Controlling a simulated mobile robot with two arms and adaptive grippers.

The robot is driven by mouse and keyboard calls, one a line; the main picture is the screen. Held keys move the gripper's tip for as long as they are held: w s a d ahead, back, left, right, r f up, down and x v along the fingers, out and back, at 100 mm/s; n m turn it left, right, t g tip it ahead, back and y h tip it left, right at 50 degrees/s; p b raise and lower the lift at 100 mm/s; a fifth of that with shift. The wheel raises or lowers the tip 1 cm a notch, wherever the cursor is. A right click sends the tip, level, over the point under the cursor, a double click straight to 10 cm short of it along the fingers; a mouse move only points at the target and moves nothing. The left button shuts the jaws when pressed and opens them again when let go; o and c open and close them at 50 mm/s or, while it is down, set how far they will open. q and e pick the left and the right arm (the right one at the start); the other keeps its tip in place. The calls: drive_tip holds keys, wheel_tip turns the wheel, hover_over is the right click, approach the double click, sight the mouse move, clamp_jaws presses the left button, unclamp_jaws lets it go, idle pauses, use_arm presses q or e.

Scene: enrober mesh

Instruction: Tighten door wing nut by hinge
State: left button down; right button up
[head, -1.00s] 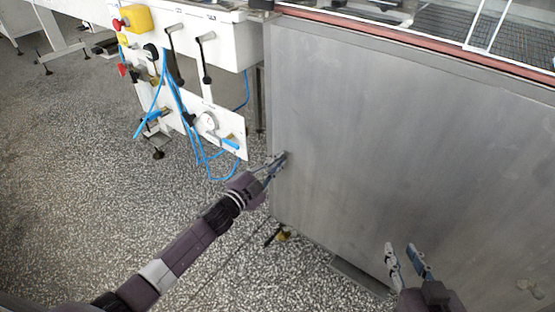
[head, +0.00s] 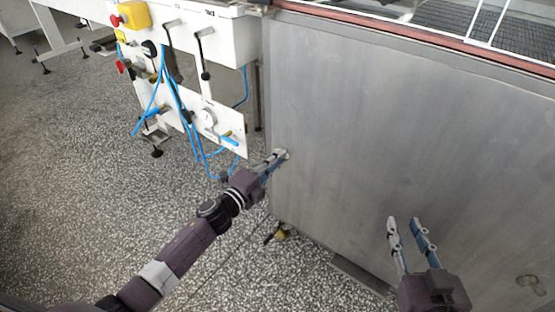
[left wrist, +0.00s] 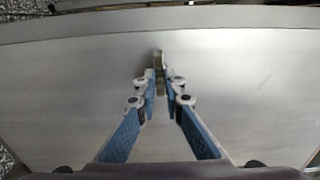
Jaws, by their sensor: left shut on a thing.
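The door is the large grey metal panel (head: 370,120) on the right; it fills most of the left wrist view (left wrist: 230,85). The small pale wing nut (head: 285,153) is at the panel's left edge. It also shows in the left wrist view (left wrist: 158,58), partly hidden by the fingertips. My left gripper (head: 276,159) is shut on the wing nut, its fingertips close together in the left wrist view (left wrist: 155,82). My right gripper (head: 406,222) is open and empty in front of the lower panel. I cannot make out the hinge.
A white control panel (head: 225,55) with levers, a gauge and a yellow-and-red stop button (head: 134,15) stands at the left. Blue hoses (head: 178,98) hang from it. A small fitting (head: 530,284) sits low on the door's right. Speckled floor (head: 80,190) is open at the left.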

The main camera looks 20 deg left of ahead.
use_arm(q)
drive_tip(key=shift+w+r, duration=0.1)
drive_tip(key=shift+r, duration=0.1)
idle(0.3)
drive_tip(key=c, duration=2.1)
unclamp_jaws()
drive_tip(key=shift+d, duration=0.1)
drive_tip(key=shift+o, duration=0.3)
drive_tip(key=shift+f, duration=0.1)
drive_tip(key=v, duration=1.2)
